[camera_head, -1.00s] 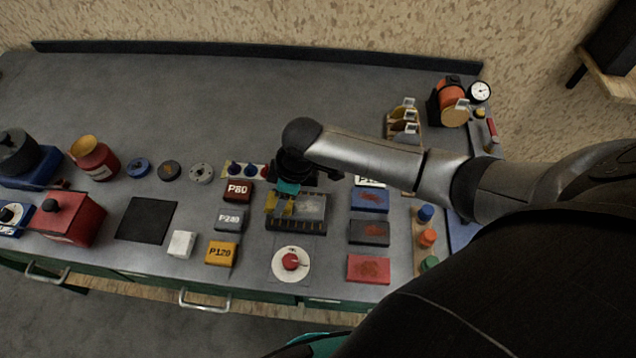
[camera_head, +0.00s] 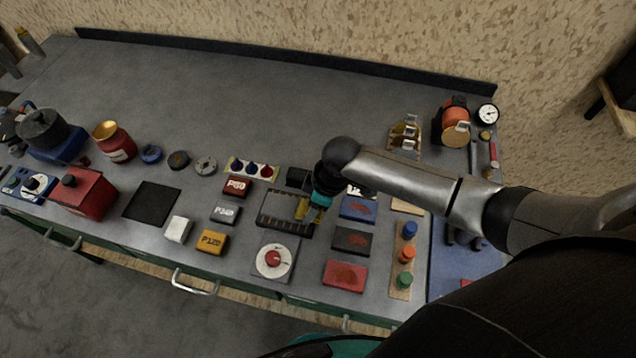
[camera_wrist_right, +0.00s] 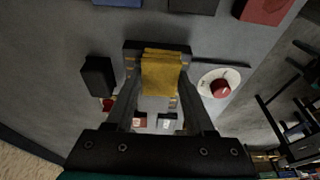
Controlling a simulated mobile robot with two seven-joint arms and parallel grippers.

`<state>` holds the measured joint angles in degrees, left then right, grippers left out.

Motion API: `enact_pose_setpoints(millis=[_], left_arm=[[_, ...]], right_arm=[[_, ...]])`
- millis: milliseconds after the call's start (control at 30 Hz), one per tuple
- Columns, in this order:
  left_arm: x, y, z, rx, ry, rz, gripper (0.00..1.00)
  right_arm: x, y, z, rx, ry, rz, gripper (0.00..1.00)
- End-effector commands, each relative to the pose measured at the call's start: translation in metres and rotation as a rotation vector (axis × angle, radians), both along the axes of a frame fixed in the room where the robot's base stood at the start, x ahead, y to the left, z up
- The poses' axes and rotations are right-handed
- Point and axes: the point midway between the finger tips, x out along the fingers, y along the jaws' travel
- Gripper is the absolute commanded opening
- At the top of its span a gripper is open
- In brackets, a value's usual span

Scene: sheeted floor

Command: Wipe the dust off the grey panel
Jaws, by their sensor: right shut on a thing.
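The grey panel (camera_head: 283,210) lies in a dark slotted frame near the bench's front middle. My right gripper (camera_head: 318,200) is shut on a folded yellow cloth (camera_head: 308,210) over the panel's right end. The wrist view shows the cloth (camera_wrist_right: 160,75) between the fingers, over the dark frame (camera_wrist_right: 157,45), with part of the grey panel (camera_wrist_right: 152,104) uncovered. The panel's left part shows no clear pale patch in the head view. The cloth hides its right end, and whether it touches cannot be told. My left gripper is not in view.
A dial with a red knob (camera_head: 273,259) sits just in front of the frame. Blue (camera_head: 358,208), dark (camera_head: 351,240) and red (camera_head: 346,276) plates lie to the right. Labelled blocks, including a yellow one (camera_head: 212,241), lie left. The back of the bench is clear.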

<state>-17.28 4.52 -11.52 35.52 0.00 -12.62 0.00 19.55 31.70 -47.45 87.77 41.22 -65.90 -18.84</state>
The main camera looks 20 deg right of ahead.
Motion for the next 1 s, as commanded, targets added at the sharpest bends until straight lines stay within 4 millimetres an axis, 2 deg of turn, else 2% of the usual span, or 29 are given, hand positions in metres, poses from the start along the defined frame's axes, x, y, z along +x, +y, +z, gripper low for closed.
enact_pose_setpoints(millis=[33,500,733,1000], left_arm=[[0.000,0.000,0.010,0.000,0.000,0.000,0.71],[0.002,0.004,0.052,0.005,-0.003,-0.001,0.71],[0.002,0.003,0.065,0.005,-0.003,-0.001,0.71],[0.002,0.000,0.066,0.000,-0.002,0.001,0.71]], right_arm=[[0.002,0.000,0.020,0.002,-0.008,0.002,0.02],[0.001,0.000,0.057,0.004,-0.006,-0.009,0.02],[0.006,0.000,0.075,0.004,-0.007,-0.013,0.02],[0.007,0.000,0.078,0.004,-0.006,-0.015,0.02]])
